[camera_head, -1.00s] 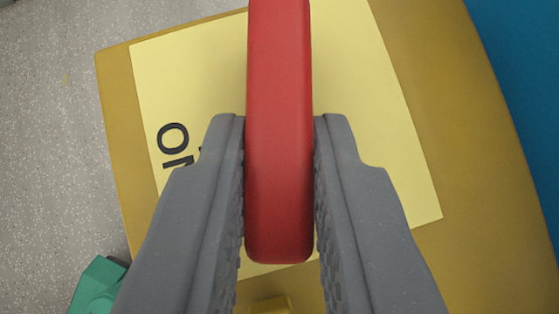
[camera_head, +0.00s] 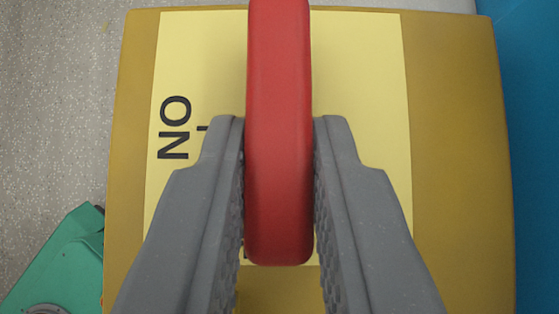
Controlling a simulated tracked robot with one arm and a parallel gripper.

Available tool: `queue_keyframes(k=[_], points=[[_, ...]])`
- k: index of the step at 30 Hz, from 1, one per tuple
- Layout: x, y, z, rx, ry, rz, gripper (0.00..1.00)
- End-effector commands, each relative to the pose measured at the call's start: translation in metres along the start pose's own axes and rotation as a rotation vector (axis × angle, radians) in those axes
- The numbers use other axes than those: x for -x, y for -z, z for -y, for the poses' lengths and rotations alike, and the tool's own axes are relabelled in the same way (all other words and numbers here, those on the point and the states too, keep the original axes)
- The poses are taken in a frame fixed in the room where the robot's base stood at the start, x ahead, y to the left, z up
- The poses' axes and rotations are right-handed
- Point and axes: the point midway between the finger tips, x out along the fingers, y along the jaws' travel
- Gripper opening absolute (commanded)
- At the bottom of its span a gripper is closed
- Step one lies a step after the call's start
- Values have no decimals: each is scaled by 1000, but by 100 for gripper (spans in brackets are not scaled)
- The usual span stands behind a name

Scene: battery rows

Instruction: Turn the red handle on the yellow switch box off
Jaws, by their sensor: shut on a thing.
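The red handle (camera_head: 279,130) runs up and down the middle of the view, between the two grey fingers of my gripper (camera_head: 279,190). The fingers are shut on it, one against each side. Behind it is the yellow switch box (camera_head: 460,150), with a paler yellow label (camera_head: 365,80) on its face. Black letters reading "ON" (camera_head: 174,128) stand sideways on the label's left part. The handle's upper end runs out of the top of the view. The handle and fingers hide the middle of the label and the handle's pivot.
A blue surface (camera_head: 535,120) lies along the right side of the box. A green part (camera_head: 60,255) shows at the lower left, close to the box's left edge. Speckled grey floor (camera_head: 60,100) shows at the left.

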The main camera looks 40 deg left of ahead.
Motion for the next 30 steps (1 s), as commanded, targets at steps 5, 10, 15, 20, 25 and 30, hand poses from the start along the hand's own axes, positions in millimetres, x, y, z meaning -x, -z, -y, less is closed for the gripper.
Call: queue_keyframes(k=[5, 10, 15, 20, 25, 30], points=[[1, -1, -2, 3, 0, 0, 0], [1, -1, -2, 3, -1, 0, 0], [1, -1, -2, 3, -1, 1, 22], [1, -1, -2, 3, 1, 1, 38], [1, -1, -1, 3, 2, 1, 38], [12, 0, -1, 3, 1, 0, 38]])
